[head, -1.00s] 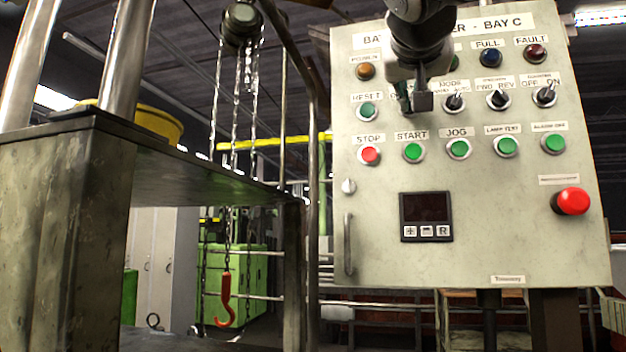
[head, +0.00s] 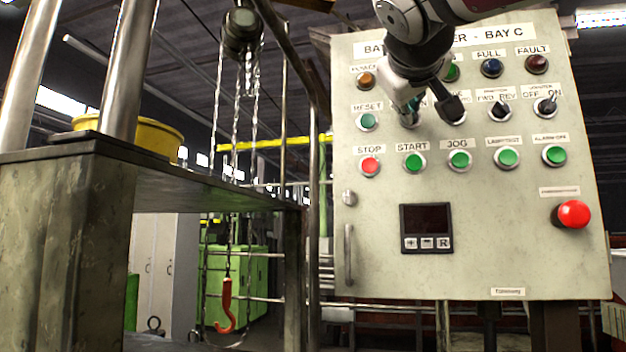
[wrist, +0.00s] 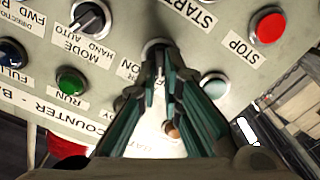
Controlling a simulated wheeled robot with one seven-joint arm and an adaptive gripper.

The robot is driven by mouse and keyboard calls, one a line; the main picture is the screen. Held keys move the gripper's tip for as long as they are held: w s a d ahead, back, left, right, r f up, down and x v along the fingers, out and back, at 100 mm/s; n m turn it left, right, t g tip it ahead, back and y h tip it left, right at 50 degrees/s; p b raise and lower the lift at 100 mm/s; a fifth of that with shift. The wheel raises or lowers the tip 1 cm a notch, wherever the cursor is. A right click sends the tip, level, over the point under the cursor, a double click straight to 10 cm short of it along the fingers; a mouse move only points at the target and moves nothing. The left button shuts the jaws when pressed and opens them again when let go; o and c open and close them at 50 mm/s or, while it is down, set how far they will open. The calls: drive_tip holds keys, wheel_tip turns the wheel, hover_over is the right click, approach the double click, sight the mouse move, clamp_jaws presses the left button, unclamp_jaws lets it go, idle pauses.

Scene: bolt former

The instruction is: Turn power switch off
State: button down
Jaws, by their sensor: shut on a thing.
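The power switch (head: 408,123) is a rotary knob on the grey control panel, in the middle row between RESET and the MODE switch. My gripper (head: 413,104) is at this switch in the head view and covers most of it. In the wrist view, my gripper (wrist: 163,62) has its two dark green fingers shut on the knob of the power switch (wrist: 152,45). Part of the switch's ring shows behind the fingertips. The ON label (wrist: 128,69) shows beside it. The rest of the label and the knob's exact angle are hidden.
The MODE switch (wrist: 90,17) is close by. The RESET button (head: 367,121), red STOP button (head: 370,166) and green START button (head: 414,162) surround the switch. A red emergency button (head: 573,214) sits lower right. An orange hook (head: 227,307) hangs at left.

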drive_tip(key=shift+f, duration=0.1)
drive_tip(key=c, duration=1.7)
unclamp_jaws()
drive_tip(key=v, duration=1.2)
